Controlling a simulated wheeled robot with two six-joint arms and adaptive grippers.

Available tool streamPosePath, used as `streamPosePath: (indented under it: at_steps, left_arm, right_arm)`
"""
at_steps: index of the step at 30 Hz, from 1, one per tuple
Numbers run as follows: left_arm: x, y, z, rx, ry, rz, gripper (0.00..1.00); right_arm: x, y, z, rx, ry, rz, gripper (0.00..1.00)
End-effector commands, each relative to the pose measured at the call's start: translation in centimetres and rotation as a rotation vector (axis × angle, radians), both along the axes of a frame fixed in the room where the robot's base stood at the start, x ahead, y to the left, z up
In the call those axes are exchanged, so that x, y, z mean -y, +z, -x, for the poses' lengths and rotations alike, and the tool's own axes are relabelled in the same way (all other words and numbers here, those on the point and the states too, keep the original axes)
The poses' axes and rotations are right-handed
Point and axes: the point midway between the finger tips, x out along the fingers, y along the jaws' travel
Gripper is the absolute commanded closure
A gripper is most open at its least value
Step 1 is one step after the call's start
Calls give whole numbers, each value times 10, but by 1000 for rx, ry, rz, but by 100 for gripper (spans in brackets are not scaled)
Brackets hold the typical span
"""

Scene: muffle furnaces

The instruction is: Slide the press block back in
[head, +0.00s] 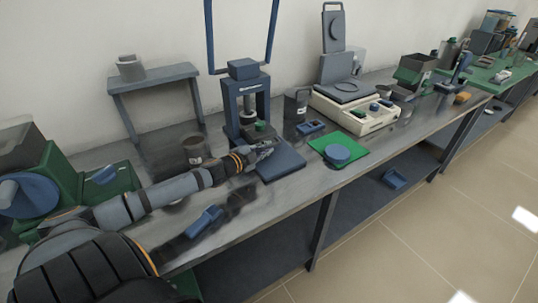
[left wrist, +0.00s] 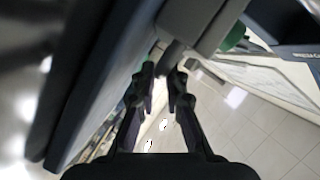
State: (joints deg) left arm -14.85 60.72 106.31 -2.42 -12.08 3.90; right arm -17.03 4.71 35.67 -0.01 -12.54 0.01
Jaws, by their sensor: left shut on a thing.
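The blue press (head: 247,100) stands near the back of the bench. In the left wrist view, my fingers (left wrist: 161,86) close around a short grey handle (left wrist: 172,74) that sticks out of a grey block (left wrist: 203,22), which I take to be the press block. The fingers partly hide the handle. My right gripper is in neither view.
A dark cup (head: 196,150) stands left of the press. A grey canister (head: 297,105) and a cream balance (head: 355,113) are to the right. A green mat (head: 338,151) with a blue dish lies nearer the front edge. A blue tool (head: 204,221) lies near my forearm.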

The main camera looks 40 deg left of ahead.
Motion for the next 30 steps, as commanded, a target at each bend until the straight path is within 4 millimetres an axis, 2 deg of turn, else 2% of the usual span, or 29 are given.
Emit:
streamPosePath:
  at_steps: [3, 10, 11, 12, 20, 23, 29, 30]
  left_arm:
    - [-8, 0, -3, -1, 3, -1, 100]
    - [-9, 1, -3, 0, 5, -2, 100]
    - [-9, 1, -3, 0, 5, -3, 86]
    - [-9, 1, -3, 0, 5, -3, 80]
    - [-7, 1, -3, 1, 3, -1, 78]
    - [-2, 1, -1, 0, 0, 1, 78]
    - [30, 2, 13, 0, -1, 5, 78]
    - [29, 7, 13, -1, 1, 3, 78]
  right_arm:
    - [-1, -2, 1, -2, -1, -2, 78]
    - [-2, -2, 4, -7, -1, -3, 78]
    - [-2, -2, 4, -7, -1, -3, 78]
    - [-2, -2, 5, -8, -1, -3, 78]
    - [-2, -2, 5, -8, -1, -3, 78]
    - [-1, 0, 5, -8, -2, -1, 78]
    - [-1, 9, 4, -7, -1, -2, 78]
    - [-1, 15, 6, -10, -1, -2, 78]
